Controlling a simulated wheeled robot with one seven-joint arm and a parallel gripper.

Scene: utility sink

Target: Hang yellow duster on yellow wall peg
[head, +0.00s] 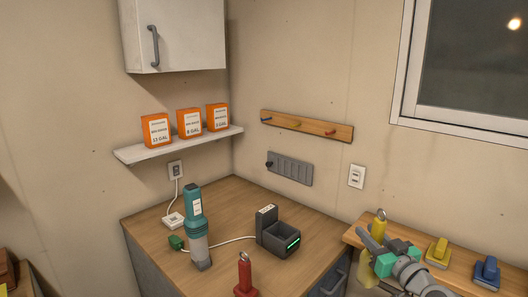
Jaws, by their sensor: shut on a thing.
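The yellow duster (379,226) is at the lower right, with a small hanging loop at its top. My gripper (376,246) is shut on it, and the duster is roughly upright. Its lower yellow part shows below my fingers, partly hidden by them. The yellow wall peg (291,123) is the middle peg on a wooden rail (311,127) on the back wall, between a blue peg (267,119) and a red peg (330,132). No duster hangs on the yellow peg. My gripper is right of the rail and lower in the picture.
A red duster-like item (244,276), a teal flashlight-like tool (197,228) and a dark charger (278,233) stand on the wooden counter. A grey hook strip (289,169) is below the rail. Yellow (438,252) and blue (486,272) items sit on the right ledge.

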